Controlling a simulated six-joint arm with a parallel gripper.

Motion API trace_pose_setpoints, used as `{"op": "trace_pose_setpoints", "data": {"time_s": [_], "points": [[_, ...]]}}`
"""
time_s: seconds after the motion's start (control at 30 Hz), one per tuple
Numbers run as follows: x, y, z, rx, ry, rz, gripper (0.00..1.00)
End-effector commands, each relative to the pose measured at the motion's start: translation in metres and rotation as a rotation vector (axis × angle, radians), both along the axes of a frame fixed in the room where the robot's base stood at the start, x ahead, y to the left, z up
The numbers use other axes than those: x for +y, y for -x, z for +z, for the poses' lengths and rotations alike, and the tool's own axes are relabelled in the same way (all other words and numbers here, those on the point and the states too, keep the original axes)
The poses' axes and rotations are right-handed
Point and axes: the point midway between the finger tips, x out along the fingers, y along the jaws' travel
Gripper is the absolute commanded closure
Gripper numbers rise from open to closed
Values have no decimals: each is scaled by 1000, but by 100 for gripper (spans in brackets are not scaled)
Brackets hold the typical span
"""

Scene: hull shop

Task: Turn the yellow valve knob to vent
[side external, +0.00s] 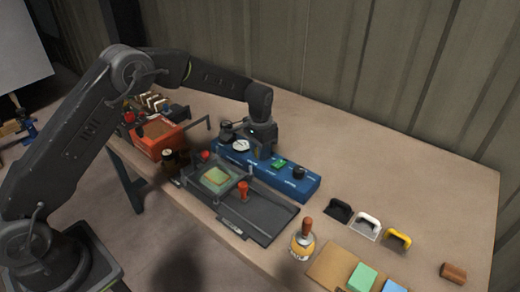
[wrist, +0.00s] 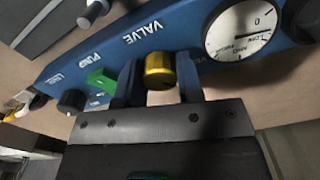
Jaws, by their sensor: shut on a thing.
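The yellow valve knob (wrist: 158,72) sits on the blue control panel (wrist: 205,18), below the printed word VALVE in the wrist view. My gripper (wrist: 160,88) is shut on the knob, one dark finger on each side. In the side external view my gripper (side external: 263,152) reaches down onto the blue panel (side external: 308,187) and hides the knob. A label to the right of the knob is partly covered by my finger. I cannot read which way the knob points. The round white gauge (wrist: 238,32) is on the panel beside it; it also shows in the side view (side external: 240,146).
A green switch (wrist: 101,82) and a black knob (wrist: 71,101) share the panel. A dark tray (side external: 265,212) with red-handled clamps (side external: 243,190) lies in front. The table's back right is clear.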

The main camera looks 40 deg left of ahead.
Motion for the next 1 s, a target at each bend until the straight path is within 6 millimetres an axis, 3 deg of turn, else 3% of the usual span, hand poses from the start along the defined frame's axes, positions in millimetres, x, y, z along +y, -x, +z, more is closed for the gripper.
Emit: {"op": "trace_pose_setpoints", "data": {"time_s": [0.4,1.0], "points": [[0,-1,1,-3,1,240,90],[0,-1,1,-4,2,295,90]]}}
